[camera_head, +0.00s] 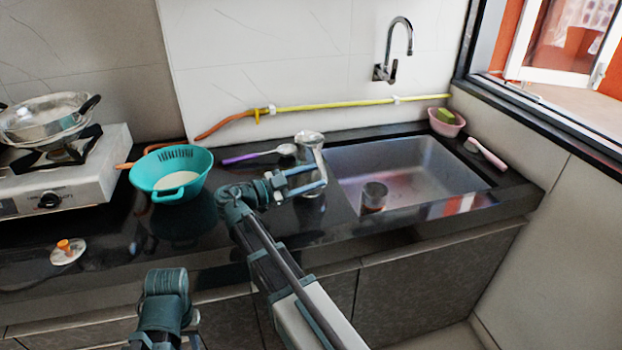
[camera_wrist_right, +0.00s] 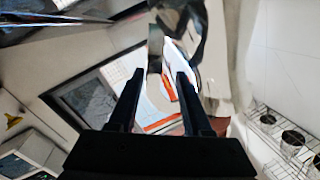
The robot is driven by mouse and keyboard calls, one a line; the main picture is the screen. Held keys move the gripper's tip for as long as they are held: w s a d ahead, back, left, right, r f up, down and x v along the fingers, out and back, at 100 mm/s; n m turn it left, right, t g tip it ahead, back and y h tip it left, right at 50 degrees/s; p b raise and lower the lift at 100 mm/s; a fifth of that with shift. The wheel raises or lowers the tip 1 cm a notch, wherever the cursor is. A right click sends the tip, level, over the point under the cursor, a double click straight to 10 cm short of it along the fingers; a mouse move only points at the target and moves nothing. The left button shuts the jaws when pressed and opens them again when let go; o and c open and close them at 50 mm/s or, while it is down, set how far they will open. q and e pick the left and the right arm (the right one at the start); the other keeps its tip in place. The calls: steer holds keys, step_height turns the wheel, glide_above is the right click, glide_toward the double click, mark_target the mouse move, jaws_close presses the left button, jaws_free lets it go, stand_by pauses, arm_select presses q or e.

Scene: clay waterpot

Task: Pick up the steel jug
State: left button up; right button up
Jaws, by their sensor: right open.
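The steel jug (camera_head: 309,138) stands upright on the dark counter, just left of the sink, its shiny rim at the top and a handle on its right side. My right gripper (camera_head: 319,175) is open, its two fingers pointing right at the height of the jug's body and overlapping it in the head view. I cannot tell whether they touch it. In the right wrist view the two dark fingers (camera_wrist_right: 162,88) are apart, with a shiny curved surface above and between them that may be the jug. My left gripper is not in view; only part of my left arm shows.
A teal colander (camera_head: 150,185) and a purple-handled ladle (camera_head: 240,158) lie left of the jug. A steel cup (camera_head: 374,194) stands in the sink (camera_head: 440,160). A stove (camera_head: 95,175) with a pan (camera_head: 45,112) is far left. A tap (camera_head: 385,72) is on the back wall.

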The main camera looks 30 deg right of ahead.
steer(key=d, duration=0.4)
steer(key=shift+s+d+f, duration=0.15)
steer(key=shift+s+d, duration=0.1)
jaws_close()
stand_by(1.1)
